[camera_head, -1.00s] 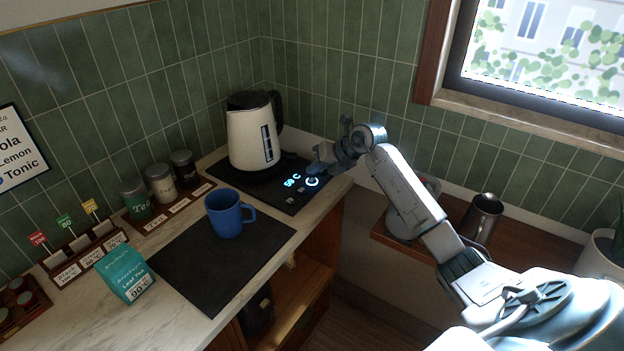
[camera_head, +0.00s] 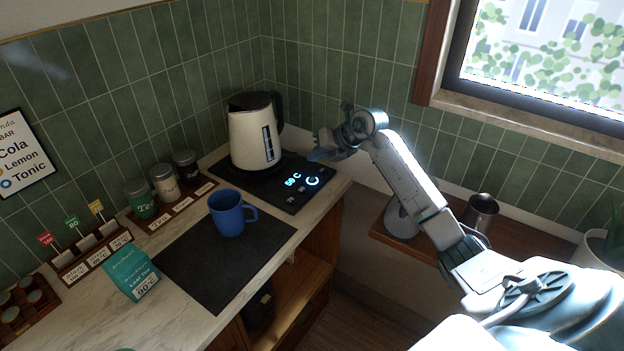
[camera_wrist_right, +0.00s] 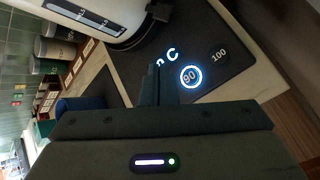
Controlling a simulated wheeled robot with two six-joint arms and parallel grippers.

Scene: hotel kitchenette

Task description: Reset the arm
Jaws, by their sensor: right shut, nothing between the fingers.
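My right gripper (camera_head: 318,152) is shut and empty. It hangs above the right side of the kettle's black base plate (camera_head: 296,203), apart from it in the head view. My right arm reaches in from the lower right. In the right wrist view the closed fingers (camera_wrist_right: 157,70) point toward the lit display, where the "90" button (camera_wrist_right: 190,77) has a glowing ring and "100" is beside it. My left gripper is not in view.
A white kettle (camera_head: 250,139) stands on the base plate. A blue mug (camera_head: 226,215) stands on a dark mat (camera_head: 205,275). A teal tea packet (camera_head: 130,275) and several canisters (camera_head: 163,183) are at left. A metal pitcher (camera_head: 482,212) stands on a wooden shelf at right.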

